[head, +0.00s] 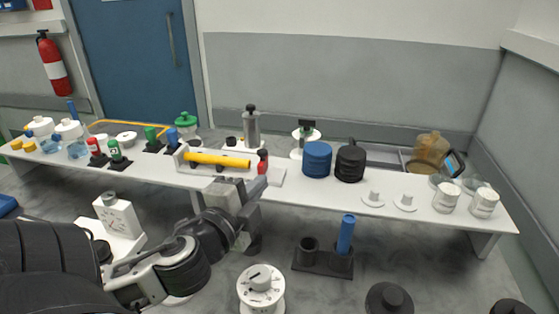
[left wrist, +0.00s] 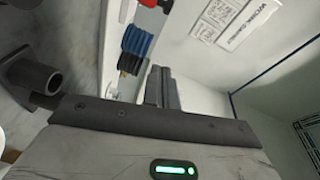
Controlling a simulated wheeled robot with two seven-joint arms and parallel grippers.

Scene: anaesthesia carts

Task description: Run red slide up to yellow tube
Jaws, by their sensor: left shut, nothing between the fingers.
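A yellow tube (head: 217,160) lies across a white base (head: 278,177) on the long white bench, left of its middle. A small red slide (head: 262,168) with a black top stands at the tube's right end, on the base; a narrow gap seems to lie between them. My left gripper (head: 257,187) is shut and empty, just in front of and below the red slide; I cannot tell whether it touches. In the left wrist view the shut fingers (left wrist: 162,88) point toward the bench, and a red part at the top edge is cut off. My right gripper is not in view.
A blue drum (head: 317,159) and a black drum (head: 350,163) stand right of the base. Green and blue capped items stand left. A dark holder with a blue peg (head: 346,234) and a white dial (head: 261,288) stand in front, below the bench.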

